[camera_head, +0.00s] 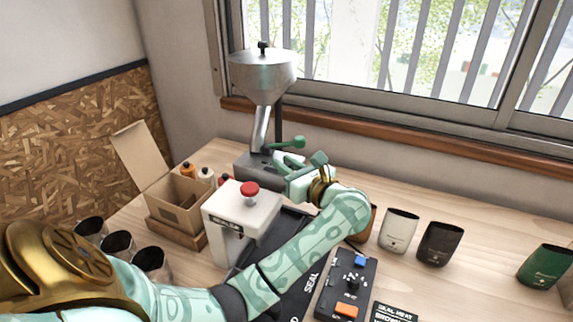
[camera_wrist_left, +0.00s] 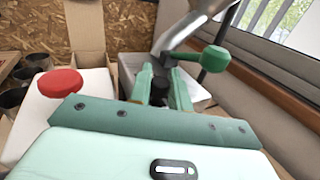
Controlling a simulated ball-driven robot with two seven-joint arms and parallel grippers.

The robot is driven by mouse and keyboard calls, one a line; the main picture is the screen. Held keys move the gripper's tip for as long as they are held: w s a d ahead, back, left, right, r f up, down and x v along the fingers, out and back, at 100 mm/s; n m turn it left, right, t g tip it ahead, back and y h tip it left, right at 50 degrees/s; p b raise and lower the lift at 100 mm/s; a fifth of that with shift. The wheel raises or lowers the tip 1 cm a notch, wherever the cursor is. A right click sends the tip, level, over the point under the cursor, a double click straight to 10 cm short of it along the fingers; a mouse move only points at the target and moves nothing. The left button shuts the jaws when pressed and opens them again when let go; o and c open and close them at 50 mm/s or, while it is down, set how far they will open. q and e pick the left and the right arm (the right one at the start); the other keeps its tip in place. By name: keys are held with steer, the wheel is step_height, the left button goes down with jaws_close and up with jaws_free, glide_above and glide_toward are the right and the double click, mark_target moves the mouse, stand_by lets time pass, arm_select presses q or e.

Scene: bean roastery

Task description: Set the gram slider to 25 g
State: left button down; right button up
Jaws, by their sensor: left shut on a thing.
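The doser stands at the back by the window, with a steel hopper (camera_head: 262,72) over a grey base (camera_head: 248,165). My left gripper (camera_head: 281,164) reaches its base from the right. In the left wrist view the two green fingers of my left gripper (camera_wrist_left: 161,82) are closed around a small dark knob (camera_wrist_left: 160,95), which looks like the gram slider's knob. The gripper hides the slider's track, and I cannot read any gram marks. A lever with a green ball (camera_head: 297,142) is just above the gripper; the ball also shows in the left wrist view (camera_wrist_left: 215,58). My right gripper is out of view.
A white sealer with a red button (camera_head: 249,188) stands in front of the doser, left of my forearm. An open cardboard box (camera_head: 182,198) is farther left. A black control panel (camera_head: 345,284) lies right of the forearm. Several bags (camera_head: 399,231) stand at right.

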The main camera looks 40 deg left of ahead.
arm_select(q)
steer(key=shift+s+a+b, duration=0.15)
steer(key=shift+s+a, duration=0.05)
steer(key=shift+a, duration=0.5)
steer(key=shift+s+a+b, duration=0.15)
steer(key=shift+s+a, duration=0.05)
steer(key=shift+a, duration=0.45)
steer(key=c, duration=1.4)
jaws_free()
steer(key=shift+o, duration=0.2)
steer(key=shift+d, duration=0.1)
